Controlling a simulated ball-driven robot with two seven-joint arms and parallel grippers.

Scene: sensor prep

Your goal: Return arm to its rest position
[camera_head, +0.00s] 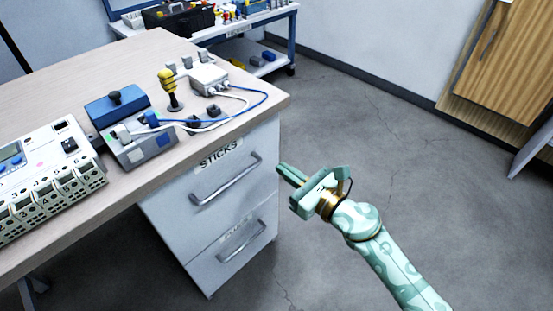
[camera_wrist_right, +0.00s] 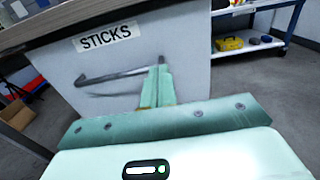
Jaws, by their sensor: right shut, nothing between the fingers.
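My right gripper (camera_head: 284,172) is in the head view, to the right of the desk drawers and apart from the desk. Its fingers are together and hold nothing. In the right wrist view the closed fingers (camera_wrist_right: 157,86) point toward the drawer labelled STICKS (camera_wrist_right: 140,65), covering one end of its handle in the picture. The STICKS drawer (camera_head: 215,180) is shut in the head view, as is the drawer below it (camera_head: 230,255). My left gripper is not in view.
The wooden desk (camera_head: 60,85) carries a white numbered device (camera_head: 50,165), a blue-lidded box (camera_head: 130,120), a yellow-topped stick (camera_head: 168,88) and a white box with cables (camera_head: 208,78). A tool cart (camera_head: 265,65) stands behind. A wooden cabinet (camera_head: 510,55) is at right. Open floor (camera_head: 370,120) surrounds my right arm.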

